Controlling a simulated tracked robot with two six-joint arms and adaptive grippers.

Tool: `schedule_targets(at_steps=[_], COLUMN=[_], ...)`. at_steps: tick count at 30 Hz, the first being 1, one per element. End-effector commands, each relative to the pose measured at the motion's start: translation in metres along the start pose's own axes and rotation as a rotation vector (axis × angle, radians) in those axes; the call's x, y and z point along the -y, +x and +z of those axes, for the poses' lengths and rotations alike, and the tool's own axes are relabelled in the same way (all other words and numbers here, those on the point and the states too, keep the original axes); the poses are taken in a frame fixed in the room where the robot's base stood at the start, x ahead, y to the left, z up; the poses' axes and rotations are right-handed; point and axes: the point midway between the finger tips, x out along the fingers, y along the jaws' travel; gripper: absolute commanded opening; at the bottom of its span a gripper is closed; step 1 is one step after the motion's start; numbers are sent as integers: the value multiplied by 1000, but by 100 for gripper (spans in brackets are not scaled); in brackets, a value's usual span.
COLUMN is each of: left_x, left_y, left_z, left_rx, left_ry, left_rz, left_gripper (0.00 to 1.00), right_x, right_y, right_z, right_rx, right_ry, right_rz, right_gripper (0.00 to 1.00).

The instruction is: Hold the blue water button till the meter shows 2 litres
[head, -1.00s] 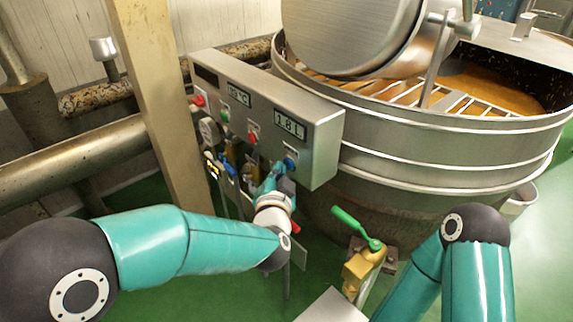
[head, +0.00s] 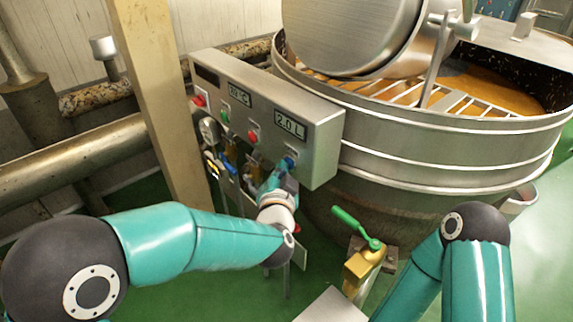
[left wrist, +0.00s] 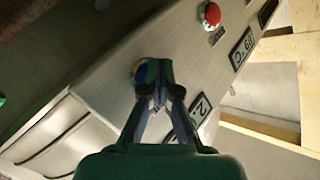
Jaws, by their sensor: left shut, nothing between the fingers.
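The blue water button (head: 290,161) is on the front of the grey control box, below the meter (head: 290,124), which reads 2.0 L. My left gripper (head: 282,169) is shut and empty, with its fingertips at the button. In the left wrist view the blue button (left wrist: 140,72) shows beside the closed fingertips (left wrist: 154,76) and is partly covered by them. I cannot tell how far it is pressed in. The meter (left wrist: 200,108) is partly hidden behind the fingers there. My right arm shows at the lower right of the head view, but its gripper does not show.
The big steel kettle (head: 440,142) stands close on the right. A brass valve with a green handle (head: 352,226) is below. A beige post (head: 160,90) stands left.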

Motion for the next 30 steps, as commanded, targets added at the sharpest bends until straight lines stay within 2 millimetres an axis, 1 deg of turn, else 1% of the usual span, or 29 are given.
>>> schedule_targets(at_steps=[11, 22, 30], left_x=[0, 8, 9], left_y=[0, -11, -12], left_z=[-1, 8, 9], left_rx=[-3, -2, -1], left_ry=[0, 0, 0], left_rz=[0, 0, 0], left_gripper=[0, 0, 0], right_x=[0, -2, -2], right_y=[0, 5, 5], right_z=[0, 0, 0], right_rx=[0, 0, 0], right_ry=[0, 0, 0], right_rz=[0, 0, 0], right_gripper=[0, 0, 0])
